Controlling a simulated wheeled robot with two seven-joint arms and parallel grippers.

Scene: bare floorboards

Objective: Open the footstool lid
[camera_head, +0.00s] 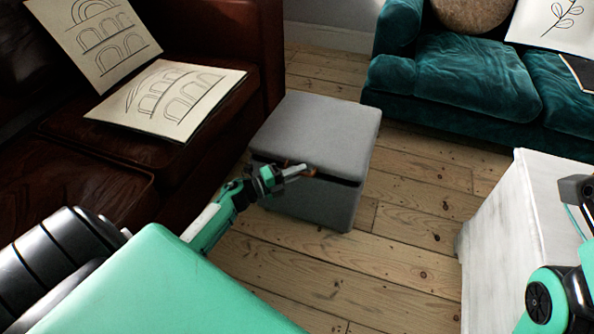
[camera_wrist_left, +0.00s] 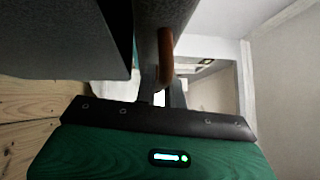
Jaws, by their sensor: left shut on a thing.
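The grey footstool (camera_head: 315,205) stands on the floorboards in the middle of the head view. Its lid (camera_head: 318,125) is slightly raised at the front, with a dark gap under the front edge. My left gripper (camera_head: 303,171) is at that edge, shut on the brown leather tab of the lid. The tab (camera_wrist_left: 166,55) also shows in the left wrist view, by the fingers (camera_wrist_left: 163,92), with grey fabric close on either side. The fingertips are partly hidden there.
A teal sofa (camera_head: 465,80) is behind right. A white cabinet (camera_head: 530,215) is at the right. Floorboards (camera_head: 400,230) are clear between footstool and cabinet.

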